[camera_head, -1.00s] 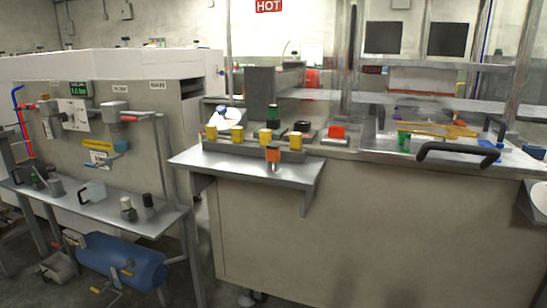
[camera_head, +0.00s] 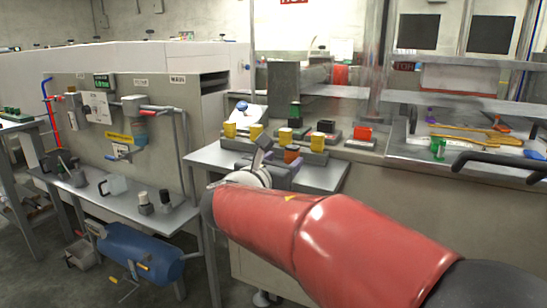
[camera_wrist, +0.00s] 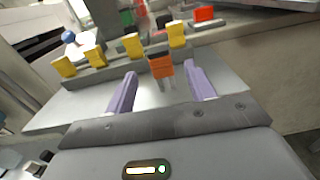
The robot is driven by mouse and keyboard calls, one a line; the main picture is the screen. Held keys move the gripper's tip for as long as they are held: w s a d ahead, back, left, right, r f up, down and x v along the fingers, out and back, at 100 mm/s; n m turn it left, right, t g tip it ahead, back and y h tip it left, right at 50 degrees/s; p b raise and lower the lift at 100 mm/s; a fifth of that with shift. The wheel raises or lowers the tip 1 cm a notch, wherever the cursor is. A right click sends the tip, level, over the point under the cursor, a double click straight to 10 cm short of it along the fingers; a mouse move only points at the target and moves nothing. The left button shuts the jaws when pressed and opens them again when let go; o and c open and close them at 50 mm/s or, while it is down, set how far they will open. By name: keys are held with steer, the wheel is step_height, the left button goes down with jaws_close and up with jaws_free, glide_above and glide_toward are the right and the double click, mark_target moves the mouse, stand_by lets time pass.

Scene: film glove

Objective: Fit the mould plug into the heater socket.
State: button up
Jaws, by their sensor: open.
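An orange plug with a dark top (camera_wrist: 162,66) and pale prongs below stands at the small metal shelf (camera_wrist: 70,108). I take it for the mould plug. It also shows in the head view (camera_head: 291,155), partly behind my gripper (camera_head: 272,160). In the wrist view my gripper (camera_wrist: 160,76) is open, with one purple finger on each side of the plug's lower part. I see no clear contact. Behind it, several yellow plugs (camera_wrist: 132,44) stand in a row on a grey rail (camera_wrist: 110,68). I cannot tell which part is the heater socket.
A black handle (camera_head: 490,162) juts out at the right. A lower bench (camera_head: 95,203) with a blue tank (camera_head: 140,254) beneath stands at the left.

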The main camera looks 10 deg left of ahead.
mark_target(295, 146)
steer(key=shift+w+a+r, duration=0.15)
steer(key=shift+w+a, duration=0.15)
steer(key=x, duration=0.4)
steer(key=p+x, duration=0.1)
steer(key=x, duration=0.1)
steer(key=shift+d+r, duration=0.35)
steer(key=shift+d, duration=0.1)
steer(key=shift+w+d, duration=0.15)
steer(key=shift+w, duration=0.4)
steer(key=c, duration=1.1)
steer(key=shift+o, duration=0.2)
